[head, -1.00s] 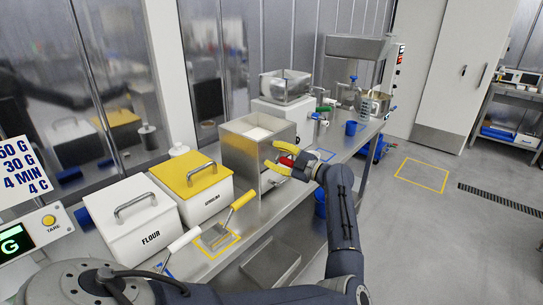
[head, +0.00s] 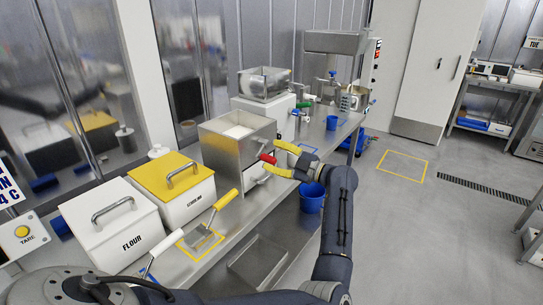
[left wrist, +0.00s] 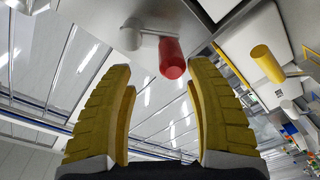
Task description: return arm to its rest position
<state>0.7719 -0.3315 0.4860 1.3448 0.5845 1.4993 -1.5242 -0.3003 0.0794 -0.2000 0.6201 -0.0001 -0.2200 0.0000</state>
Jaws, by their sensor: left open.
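My left gripper (head: 274,157) is open, with two yellow fingers, at the right side of a steel box (head: 223,155) on the bench. A red handle (head: 267,158) on that box lies by its fingertips. In the left wrist view the red handle (left wrist: 172,58) hangs on a metal lever, just ahead of the gap between the fingers and nearer the right finger. Nothing is held between the fingers. My left arm reaches up from the bottom of the head view. My right gripper is not in view.
The steel bench carries a flour bin (head: 112,224), a yellow-lidded semolina bin (head: 172,186) and a yellow-handled scraper (head: 212,217). A blue bucket (head: 311,198) stands below the bench edge. Open floor lies to the right, with a yellow-marked square (head: 403,165).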

